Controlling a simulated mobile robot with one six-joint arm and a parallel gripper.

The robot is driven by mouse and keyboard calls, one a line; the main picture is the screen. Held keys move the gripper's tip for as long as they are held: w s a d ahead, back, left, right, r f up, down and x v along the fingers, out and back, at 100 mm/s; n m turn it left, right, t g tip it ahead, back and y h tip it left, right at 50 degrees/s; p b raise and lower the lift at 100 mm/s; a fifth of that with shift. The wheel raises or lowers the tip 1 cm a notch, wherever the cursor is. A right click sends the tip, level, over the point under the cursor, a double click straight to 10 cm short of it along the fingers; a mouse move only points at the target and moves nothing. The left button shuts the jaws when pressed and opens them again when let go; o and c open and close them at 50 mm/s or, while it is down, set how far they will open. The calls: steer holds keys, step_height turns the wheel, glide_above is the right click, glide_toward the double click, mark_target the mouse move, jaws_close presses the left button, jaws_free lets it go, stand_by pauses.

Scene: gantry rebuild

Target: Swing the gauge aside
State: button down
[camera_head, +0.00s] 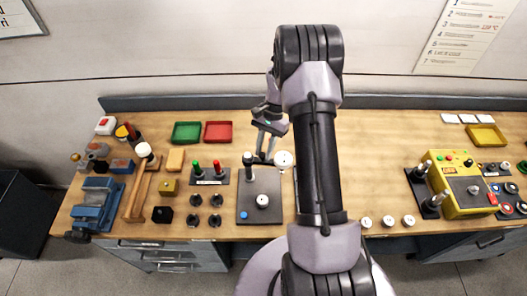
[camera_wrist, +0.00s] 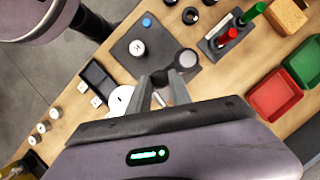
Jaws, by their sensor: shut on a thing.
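The gauge (camera_head: 284,160) is a white round dial beside a dark square plate (camera_head: 245,212) in the middle of the bench. In the wrist view its white face (camera_wrist: 119,101) shows left of the fingers, partly covered by them. My gripper (camera_head: 265,158) reaches down between the dial and a dark post with a rounded grey top (camera_head: 247,158). In the wrist view my gripper (camera_wrist: 160,79) is shut on a small dark part between the fingertips, which seems to belong to the gauge. The grip itself is mostly hidden. The post's round top (camera_wrist: 187,58) is just right of the fingertips.
The plate carries a white round knob (camera_head: 262,201) and a blue button (camera_head: 243,215). Left are a stand with green and red handles (camera_head: 209,176), trays (camera_head: 187,132) and a blue vise (camera_head: 95,205). A yellow box (camera_head: 460,187) stands right. My arm hides part of the bench.

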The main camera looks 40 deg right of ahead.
steer(key=shift+w+d+n+g+h+p, duration=0.3)
steer(key=shift+w+n, duration=0.2)
steer(key=shift+n, duration=0.6)
steer(key=shift+w+d+n+g+h+p, duration=0.15)
steer(key=shift+w+n+g, duration=0.3)
steer(key=shift+n, duration=0.65)
steer(key=shift+w, duration=0.1)
steer(key=c, duration=1.5)
jaws_free()
steer(key=shift+o, duration=0.2)
steer(key=p+v, duration=0.2)
steer(key=v, duration=1.5)
steer(key=shift+r, duration=0.2)
